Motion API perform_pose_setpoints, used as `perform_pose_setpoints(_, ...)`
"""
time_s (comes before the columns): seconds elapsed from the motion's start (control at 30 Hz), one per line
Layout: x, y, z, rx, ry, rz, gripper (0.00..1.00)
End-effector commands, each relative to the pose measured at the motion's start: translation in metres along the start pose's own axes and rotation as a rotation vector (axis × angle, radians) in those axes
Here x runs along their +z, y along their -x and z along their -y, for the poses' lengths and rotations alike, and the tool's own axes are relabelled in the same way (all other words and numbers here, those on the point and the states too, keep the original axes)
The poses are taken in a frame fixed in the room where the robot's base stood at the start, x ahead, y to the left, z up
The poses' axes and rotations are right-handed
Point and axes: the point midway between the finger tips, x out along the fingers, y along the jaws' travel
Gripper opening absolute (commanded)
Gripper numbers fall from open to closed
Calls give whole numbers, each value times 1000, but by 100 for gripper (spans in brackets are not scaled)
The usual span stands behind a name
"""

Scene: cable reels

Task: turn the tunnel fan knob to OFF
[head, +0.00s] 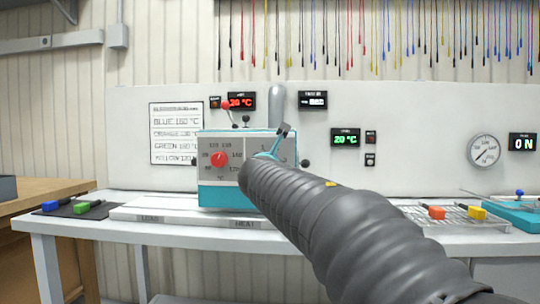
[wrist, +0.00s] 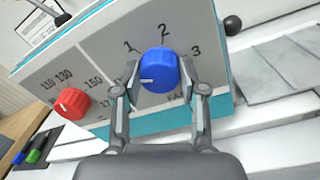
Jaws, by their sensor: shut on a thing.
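The blue fan knob (wrist: 160,68) sits on the grey front panel of the teal-edged tunnel box. Its white pointer mark points left in the wrist view. The numbers 1, 2 and 3 show above and to the right of it, and part of the word FAN below. No OFF mark can be read; my left finger covers part of the panel there. My gripper (wrist: 160,74) is shut on the knob, one finger on each side. In the head view my dark arm hides the knob and most of my gripper in front of the tunnel box (head: 221,198).
A red temperature knob (wrist: 71,103) is left of the blue one; it also shows in the head view (head: 219,160). Blue and green connectors (head: 89,207) lie on a dark mat at left. Orange and yellow connectors (head: 437,212) lie on a rack at right.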

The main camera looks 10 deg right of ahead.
Motion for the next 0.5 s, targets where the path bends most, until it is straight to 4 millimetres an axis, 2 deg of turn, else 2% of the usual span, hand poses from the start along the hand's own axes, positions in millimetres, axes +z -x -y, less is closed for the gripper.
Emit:
perform_pose_setpoints(0.2, 1, 0, 0, -2, 182, -10, 7)
perform_pose_setpoints(0.5, 0, 0, 0, -1, 352, -15, 7)
